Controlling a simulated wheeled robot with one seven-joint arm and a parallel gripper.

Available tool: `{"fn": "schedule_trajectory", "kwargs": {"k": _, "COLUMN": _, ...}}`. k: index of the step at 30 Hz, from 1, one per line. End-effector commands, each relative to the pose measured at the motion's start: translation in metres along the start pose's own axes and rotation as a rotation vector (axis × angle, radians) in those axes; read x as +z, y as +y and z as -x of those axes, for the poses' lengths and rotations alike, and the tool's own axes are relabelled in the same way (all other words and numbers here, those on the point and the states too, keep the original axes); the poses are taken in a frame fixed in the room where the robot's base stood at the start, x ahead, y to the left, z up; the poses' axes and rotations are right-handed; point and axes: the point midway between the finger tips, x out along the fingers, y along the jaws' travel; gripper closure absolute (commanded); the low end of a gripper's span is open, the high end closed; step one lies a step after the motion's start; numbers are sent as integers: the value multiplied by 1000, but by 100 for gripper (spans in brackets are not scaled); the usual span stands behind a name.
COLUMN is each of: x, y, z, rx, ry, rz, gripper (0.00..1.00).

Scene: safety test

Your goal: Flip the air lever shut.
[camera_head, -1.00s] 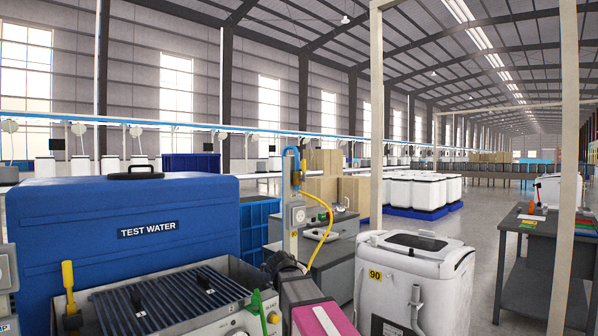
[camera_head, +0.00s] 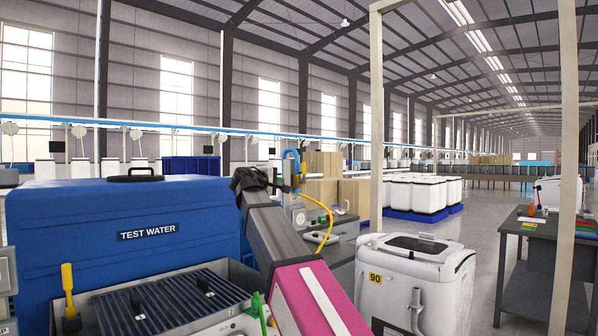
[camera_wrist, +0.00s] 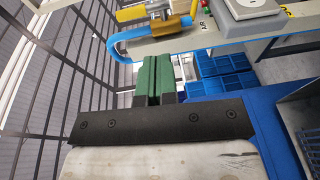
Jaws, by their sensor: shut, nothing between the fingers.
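The air lever is a yellow handle (camera_wrist: 131,13) on a brass valve (camera_wrist: 170,27), at the top of the wrist view. A blue hose (camera_wrist: 121,45) curves beside it, and a small AIR label (camera_wrist: 208,26) is on the pale post. My gripper (camera_wrist: 154,62) has its green fingers together and empty, just below the hose and valve in that picture. I cannot tell whether they touch. In the head view my gripper (camera_head: 256,178) is raised left of the blue hose (camera_head: 290,154) and post; my arm hides part of the post.
A blue TEST WATER tank (camera_head: 110,230) stands at left, with a ribbed grey tray (camera_head: 165,305) in front. A yellow handle (camera_head: 68,283) and a green handle (camera_head: 257,305) stick up near it. A white bin marked 90 (camera_head: 400,285) is at right. A yellow hose (camera_head: 328,212) hangs behind my arm.

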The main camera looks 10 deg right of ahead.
Motion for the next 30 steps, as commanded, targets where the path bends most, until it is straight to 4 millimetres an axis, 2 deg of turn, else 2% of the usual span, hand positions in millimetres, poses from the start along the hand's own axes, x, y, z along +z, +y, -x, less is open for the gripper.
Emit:
{"fn": "schedule_trajectory", "kwargs": {"k": 1, "x": -2, "y": 13, "z": 4, "rx": 20, "ry": -1, "rz": 5, "gripper": 100}}
{"fn": "schedule_trajectory", "kwargs": {"k": 3, "x": -2, "y": 25, "z": 7, "rx": 40, "ry": -4, "rz": 10, "gripper": 100}}
{"fn": "schedule_trajectory", "kwargs": {"k": 6, "x": -2, "y": 35, "z": 11, "rx": 57, "ry": -6, "rz": 14, "gripper": 100}}
{"fn": "schedule_trajectory", "kwargs": {"k": 20, "x": -1, "y": 37, "z": 9, "rx": 61, "ry": -7, "rz": 17, "gripper": 100}}
{"fn": "schedule_trajectory", "kwargs": {"k": 25, "x": -2, "y": 39, "z": -8, "rx": 61, "ry": -8, "rz": 17, "gripper": 100}}
{"fn": "schedule_trajectory", "kwargs": {"k": 30, "x": -2, "y": 40, "z": -39, "rx": 61, "ry": -9, "rz": 17, "gripper": 100}}
